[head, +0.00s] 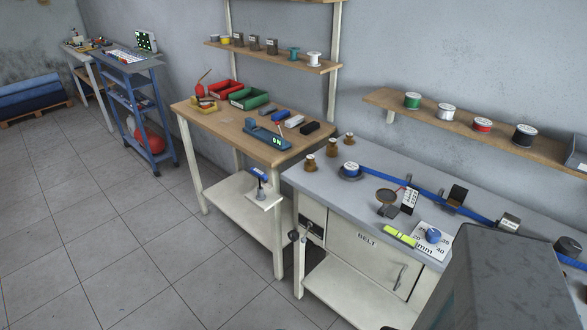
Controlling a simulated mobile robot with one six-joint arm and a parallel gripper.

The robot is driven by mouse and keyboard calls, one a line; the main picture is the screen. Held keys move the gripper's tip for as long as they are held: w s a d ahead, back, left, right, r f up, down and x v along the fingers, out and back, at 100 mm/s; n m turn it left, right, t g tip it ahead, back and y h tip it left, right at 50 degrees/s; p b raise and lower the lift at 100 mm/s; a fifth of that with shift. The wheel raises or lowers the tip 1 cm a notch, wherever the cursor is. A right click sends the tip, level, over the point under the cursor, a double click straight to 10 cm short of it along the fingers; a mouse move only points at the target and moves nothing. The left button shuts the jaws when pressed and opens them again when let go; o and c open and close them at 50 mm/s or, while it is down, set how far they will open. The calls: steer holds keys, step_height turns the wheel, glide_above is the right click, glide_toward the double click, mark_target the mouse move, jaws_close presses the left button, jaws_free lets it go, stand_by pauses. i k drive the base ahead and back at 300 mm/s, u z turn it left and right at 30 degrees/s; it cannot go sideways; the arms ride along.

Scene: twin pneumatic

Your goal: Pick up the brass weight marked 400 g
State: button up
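Three brass weights stand upright on the grey bench (385,165), near its left end in the head view. One weight (310,163) is closest to the left front corner. A second weight (332,148) stands behind it and to the right. The third weight (349,139) is farthest back, near the wall. Their markings are too small to read, so I cannot tell which one is marked 400 g. My gripper does not show in this view, so its state and its distance from the weights are hidden.
Right of the weights are a blue spool (351,170), a blue belt, a brown round pan (387,196) and a yellow-green device (399,236). A wooden workbench (215,120) with bins stands left. A large dark grey block (505,280) hides the lower right. Tiled floor is open at left.

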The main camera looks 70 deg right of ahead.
mark_target(310, 165)
steer(key=u, duration=0.7)
steer(key=i, duration=1.3)
steer(key=z, duration=4.5)
steer(key=i, duration=0.15)
steer(key=u, duration=1.8)
